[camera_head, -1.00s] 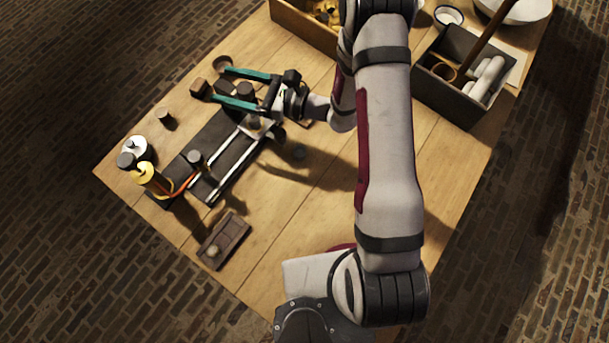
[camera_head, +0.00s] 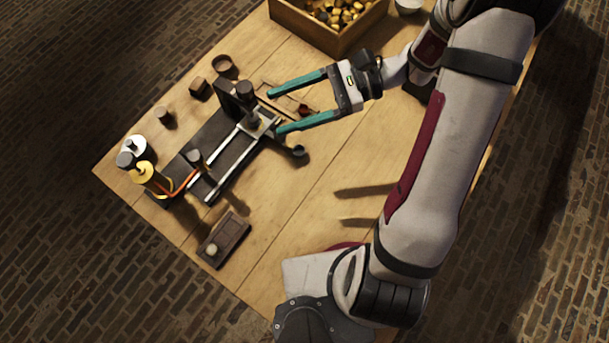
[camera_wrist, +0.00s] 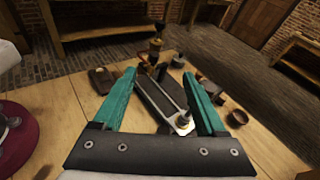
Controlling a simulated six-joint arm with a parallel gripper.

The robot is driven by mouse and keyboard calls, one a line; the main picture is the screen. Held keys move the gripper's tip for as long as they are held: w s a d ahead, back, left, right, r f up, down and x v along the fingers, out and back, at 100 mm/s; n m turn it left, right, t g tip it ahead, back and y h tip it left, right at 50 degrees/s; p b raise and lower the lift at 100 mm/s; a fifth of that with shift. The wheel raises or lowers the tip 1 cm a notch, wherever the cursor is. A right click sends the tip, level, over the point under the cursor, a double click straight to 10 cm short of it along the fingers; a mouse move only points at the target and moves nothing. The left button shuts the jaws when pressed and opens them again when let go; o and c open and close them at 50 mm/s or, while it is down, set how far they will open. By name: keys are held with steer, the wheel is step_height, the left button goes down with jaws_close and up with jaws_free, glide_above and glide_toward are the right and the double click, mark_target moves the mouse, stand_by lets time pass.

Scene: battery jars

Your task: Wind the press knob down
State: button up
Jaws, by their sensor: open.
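The press (camera_head: 230,150) is a dark board with two pale rails and a light plate at its right end. A dark round knob (camera_head: 245,90) stands upright at that end; I take it for the press knob. A smaller dark post (camera_head: 194,157) stands near the rails' other end. My gripper (camera_head: 274,114) is open and empty, with teal fingers pointing left. Its fingertips are just right of the press's plate end, apart from the knob. In the wrist view the press (camera_wrist: 160,100) lies between the fingers, and its near plate (camera_wrist: 183,122) shows clearly.
Copper and yellow jar parts (camera_head: 145,172) and a white-topped jar (camera_head: 134,148) stand left of the press. Small dark blocks and a cup (camera_head: 222,66) stand behind it. A tray (camera_head: 224,240) lies in front. A crate of brass pieces (camera_head: 330,25) is at the back.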

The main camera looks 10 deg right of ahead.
steer(key=s+r+n+g+h, duration=0.1)
steer(key=s+n+h, duration=0.7)
steer(key=s, duration=0.8)
steer(key=shift+s+r+n+g+h, duration=0.35)
steer(key=shift+r+h, duration=0.45)
steer(key=shift+h, duration=0.3)
steer(key=m+t+y, duration=0.5)
steer(key=m+y, duration=0.8)
glide_toward(236, 89)
steer(key=shift+n, duration=0.25)
steer(key=a, duration=0.3)
steer(key=w+a, duration=0.1)
steer(key=a, duration=0.3)
steer(key=w+a, duration=0.1)
steer(key=a, duration=0.3)
steer(key=shift+a+f, duration=0.15)
steer(key=shift+f, duration=0.25)
